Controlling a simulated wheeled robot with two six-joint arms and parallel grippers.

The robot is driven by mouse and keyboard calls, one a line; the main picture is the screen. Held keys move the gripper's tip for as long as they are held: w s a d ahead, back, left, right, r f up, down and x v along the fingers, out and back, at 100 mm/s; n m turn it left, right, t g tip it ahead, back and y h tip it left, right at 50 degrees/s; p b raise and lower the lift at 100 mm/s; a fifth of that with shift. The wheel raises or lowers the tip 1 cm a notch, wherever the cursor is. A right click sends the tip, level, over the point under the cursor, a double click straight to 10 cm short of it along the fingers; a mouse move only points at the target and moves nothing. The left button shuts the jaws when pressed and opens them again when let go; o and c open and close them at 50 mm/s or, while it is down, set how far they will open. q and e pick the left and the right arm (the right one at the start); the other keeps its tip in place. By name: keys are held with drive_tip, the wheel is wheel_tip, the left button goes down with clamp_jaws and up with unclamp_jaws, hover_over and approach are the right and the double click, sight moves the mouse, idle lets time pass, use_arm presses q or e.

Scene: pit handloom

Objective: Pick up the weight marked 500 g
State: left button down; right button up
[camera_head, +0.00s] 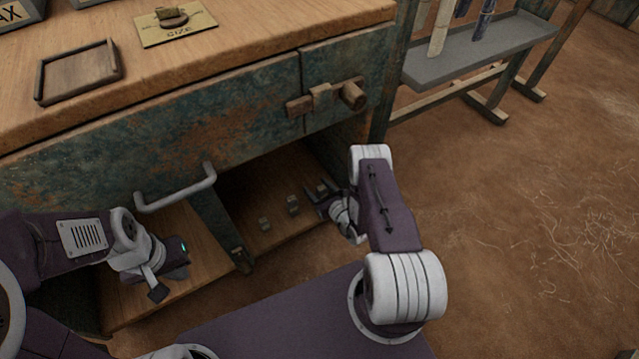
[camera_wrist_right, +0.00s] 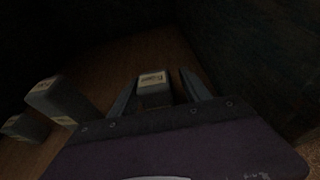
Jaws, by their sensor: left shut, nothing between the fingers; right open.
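Several small grey block weights stand in a row in the open lower compartment. In the head view one is on the left (camera_head: 264,223), one in the middle (camera_head: 293,204), and one is at my right gripper (camera_head: 326,196). In the right wrist view a weight with a pale label (camera_wrist_right: 154,90) stands between the open fingers of my right gripper (camera_wrist_right: 160,92), which are not closed on it. Two other weights show at the left, a taller-looking one (camera_wrist_right: 60,100) and another (camera_wrist_right: 20,128). The labels are too small and dark to read. My left gripper (camera_head: 168,281) is shut and empty at the lower left.
The workbench (camera_head: 230,55) overhangs the compartment, with a handle (camera_head: 178,191) and a wooden latch (camera_head: 322,98) on its front. A divider post (camera_head: 222,228) stands left of the weights. A wooden tray (camera_head: 78,73) lies on top. The floor at right is clear.

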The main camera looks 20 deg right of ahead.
drive_tip(key=shift+r, duration=0.1)
clamp_jaws()
idle(1.3)
